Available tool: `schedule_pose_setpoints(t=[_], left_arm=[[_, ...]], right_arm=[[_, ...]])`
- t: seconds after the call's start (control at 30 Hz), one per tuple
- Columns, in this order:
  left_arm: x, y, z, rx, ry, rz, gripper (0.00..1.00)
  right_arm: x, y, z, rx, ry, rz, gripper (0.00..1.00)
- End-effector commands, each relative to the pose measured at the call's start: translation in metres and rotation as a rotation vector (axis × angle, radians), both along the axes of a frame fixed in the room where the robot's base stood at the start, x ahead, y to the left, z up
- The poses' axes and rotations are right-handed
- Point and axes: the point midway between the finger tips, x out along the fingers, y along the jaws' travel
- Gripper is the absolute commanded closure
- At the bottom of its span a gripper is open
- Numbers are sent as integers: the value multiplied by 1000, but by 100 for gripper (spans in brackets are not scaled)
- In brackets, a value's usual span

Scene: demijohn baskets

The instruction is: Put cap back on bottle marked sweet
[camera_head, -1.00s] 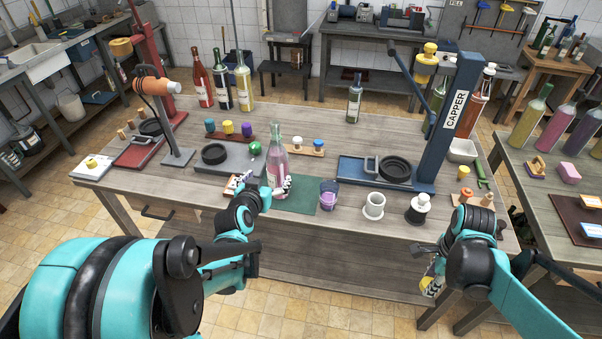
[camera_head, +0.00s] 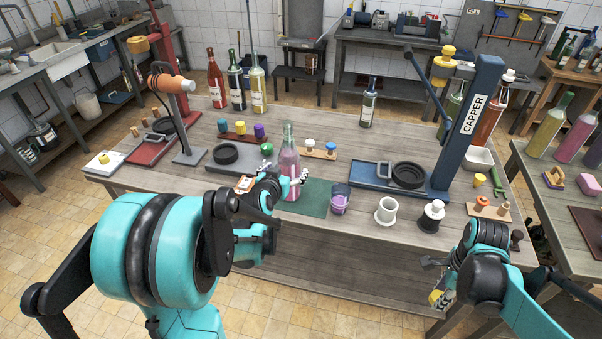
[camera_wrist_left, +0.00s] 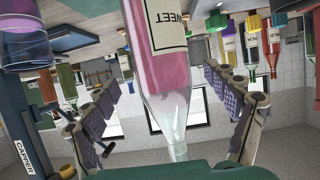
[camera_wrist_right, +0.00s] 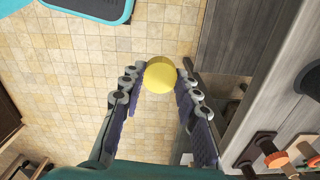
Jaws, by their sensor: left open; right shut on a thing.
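The pink bottle (camera_head: 289,160) stands upright on the table at the edge of a green mat (camera_head: 315,197), with no cap visible on its neck. In the left wrist view its label reads SWEET (camera_wrist_left: 168,22), upside down. My left gripper (camera_head: 283,174) is open, with its fingers on either side of the bottle's body. Whether they touch the glass I cannot tell. My right gripper (camera_head: 436,282) is shut on a yellow cap (camera_wrist_right: 160,74), held between the fingertips in front of the table's right front edge, over the floor.
Stoppers on a small board (camera_head: 320,150) sit behind the bottle. A green ball-like cap (camera_head: 266,149) lies left of it.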

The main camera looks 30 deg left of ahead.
Motion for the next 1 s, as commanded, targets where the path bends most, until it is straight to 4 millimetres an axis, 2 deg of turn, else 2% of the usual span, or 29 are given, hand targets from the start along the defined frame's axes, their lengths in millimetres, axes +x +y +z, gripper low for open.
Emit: schedule_pose_setpoints(t=[0.13, 0.3, 0.7, 1.0], left_arm=[[21, 7, -13, 1, 0, -1, 13], [39, 11, -19, 1, 0, -2, 13], [42, 12, -19, 0, 0, 0, 13], [42, 12, -19, 0, 0, 0, 93]], right_arm=[[0, 0, -13, 0, 0, 0, 81], [0, 0, -19, 0, 0, 0, 81], [0, 0, -18, 0, 0, 0, 81], [0, 0, -18, 0, 0, 0, 81]])
